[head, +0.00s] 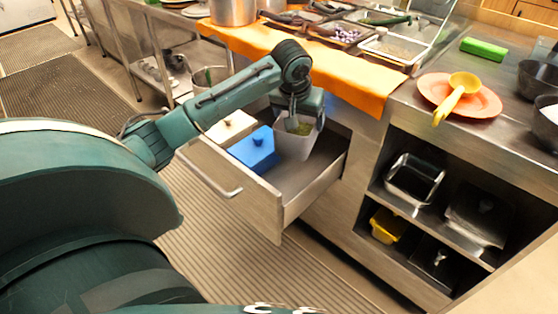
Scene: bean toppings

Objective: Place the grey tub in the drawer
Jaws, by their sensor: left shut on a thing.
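The grey tub (296,143) is a light grey container with something green inside. It is in or just above the right part of the open drawer (268,205); I cannot tell whether it touches the drawer floor. My left gripper (299,117) is shut on the tub from above, and its fingers are partly hidden by the wrist. A blue lidded container (255,150) sits in the drawer left of the tub. A white lidded container (231,127) sits further left. My right gripper is not in view.
An orange cloth (345,84) hangs over the counter edge behind the drawer. A red plate (478,101) with a yellow ladle (457,92) is on the right counter. Open shelves below hold a metal pan (413,180) and a yellow container (387,226). The drawer's front right is empty.

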